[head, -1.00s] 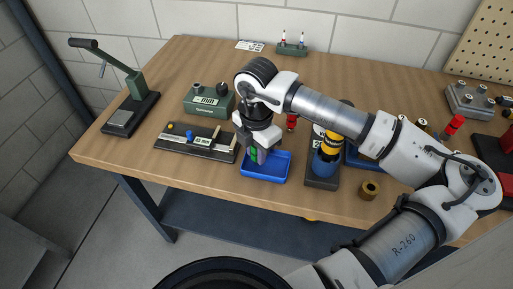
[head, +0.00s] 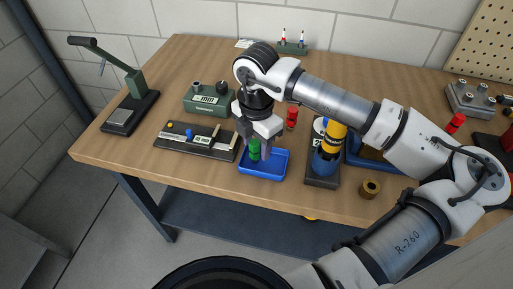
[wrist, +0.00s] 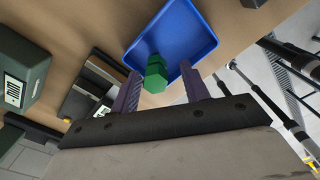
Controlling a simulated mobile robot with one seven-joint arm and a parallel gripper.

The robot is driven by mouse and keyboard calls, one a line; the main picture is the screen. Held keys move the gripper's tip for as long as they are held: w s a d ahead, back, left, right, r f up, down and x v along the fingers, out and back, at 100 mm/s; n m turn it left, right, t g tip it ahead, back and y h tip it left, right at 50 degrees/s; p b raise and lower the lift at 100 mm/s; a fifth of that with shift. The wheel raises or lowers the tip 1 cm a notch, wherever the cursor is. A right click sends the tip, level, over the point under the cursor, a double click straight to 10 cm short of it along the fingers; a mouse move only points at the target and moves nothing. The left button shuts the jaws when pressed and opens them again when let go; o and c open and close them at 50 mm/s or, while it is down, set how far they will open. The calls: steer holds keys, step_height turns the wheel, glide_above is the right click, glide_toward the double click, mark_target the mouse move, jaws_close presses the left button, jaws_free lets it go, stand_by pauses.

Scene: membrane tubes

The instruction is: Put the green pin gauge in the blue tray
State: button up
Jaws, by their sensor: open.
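The green pin gauge (head: 254,149) stands about upright in the back left part of the blue tray (head: 279,172). In the wrist view the gauge (wrist: 155,74) shows its hexagonal end towards me, against the tray (wrist: 196,42). My gripper (head: 257,143) is over the tray, around the upper part of the gauge. In the wrist view its two fingers (wrist: 160,84) are spread wide, with the gauge between them and gaps at the sides. The gauge's foot is partly hidden.
A dark gauge fixture (head: 197,140) lies just left of the tray. A stand with a blue and yellow part (head: 328,150) is close on the right. A red piece (head: 292,117) stands behind. A brass ring (head: 370,188) lies near the front edge.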

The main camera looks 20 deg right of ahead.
mark_target(256, 143)
step_height(256, 143, up, 10)
steer(key=shift+f+b, duration=0.1)
steer(key=shift+b, duration=0.6)
stand_by(0.8)
